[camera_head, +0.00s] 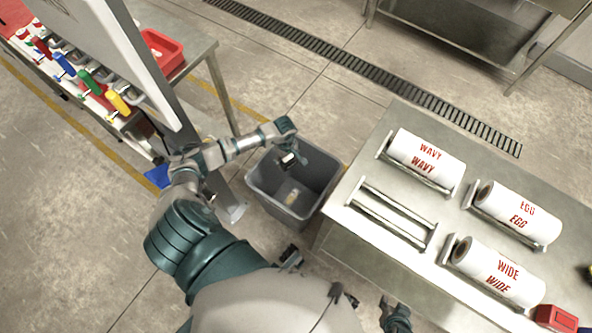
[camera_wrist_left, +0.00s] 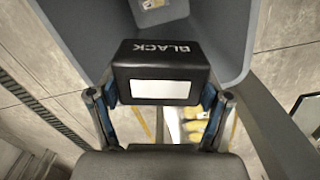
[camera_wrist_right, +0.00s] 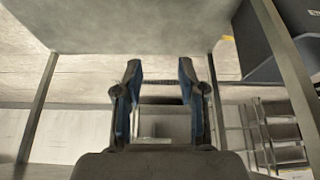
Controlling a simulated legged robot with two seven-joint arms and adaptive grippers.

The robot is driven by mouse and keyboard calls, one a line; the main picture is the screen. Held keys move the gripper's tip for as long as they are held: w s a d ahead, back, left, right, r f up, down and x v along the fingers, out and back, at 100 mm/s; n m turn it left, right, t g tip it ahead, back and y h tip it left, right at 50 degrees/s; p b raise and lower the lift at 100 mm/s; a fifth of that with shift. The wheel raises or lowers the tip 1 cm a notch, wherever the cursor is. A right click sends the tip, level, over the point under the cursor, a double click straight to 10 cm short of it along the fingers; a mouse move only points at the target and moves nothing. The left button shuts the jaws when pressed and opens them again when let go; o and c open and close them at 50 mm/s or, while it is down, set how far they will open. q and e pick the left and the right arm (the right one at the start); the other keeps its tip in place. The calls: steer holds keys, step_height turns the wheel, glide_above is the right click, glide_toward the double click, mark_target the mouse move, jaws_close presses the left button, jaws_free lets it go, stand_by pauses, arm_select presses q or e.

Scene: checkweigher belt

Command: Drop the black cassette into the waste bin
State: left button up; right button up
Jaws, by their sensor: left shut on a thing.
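The black cassette (camera_wrist_left: 160,68) is held between the two fingers of my left gripper (camera_wrist_left: 159,98) in the left wrist view. Its printed word BLACK and a blank white label show. The grey waste bin (camera_head: 262,180) stands on the floor in the head view, with a small pale item at its bottom. My left gripper (camera_head: 290,160) is over the bin opening there, and the cassette is small and dark beneath it. The bin wall (camera_wrist_left: 75,45) also shows around the cassette in the left wrist view. My right gripper (camera_wrist_right: 160,85) is open and empty, beside the steel table.
A bench with coloured-handled tools and a red tray (camera_head: 162,50) stands left.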

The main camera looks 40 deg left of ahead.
arm_select(q)
steer(key=f+b, duration=0.1)
steer(key=d+f+b, duration=0.1)
steer(key=f, duration=0.1)
steer(key=shift+d, duration=0.15)
steer(key=shift+a+f+b, duration=0.2)
steer(key=shift+f+b, duration=0.2)
steer(key=shift+f, duration=0.5)
steer(key=o, duration=1.2)
steer(key=shift+d, duration=0.1)
arm_select(e)
steer(key=w+a+r+t+y, duration=0.1)
steer(key=w+t, duration=0.2)
steer(key=w, duration=0.1)
steer(key=w+a+r+t, duration=0.1)
steer(key=w+r+t, duration=0.1)
steer(key=w, duration=0.3)
steer(key=shift+w+a+r+t+y, duration=0.2)
steer(key=shift+a+r+t+y, duration=0.15)
steer(key=shift+t, duration=0.25)
arm_select(q)
steer(key=shift+a, duration=0.25)
arm_select(e)
steer(key=shift+a, duration=0.1)
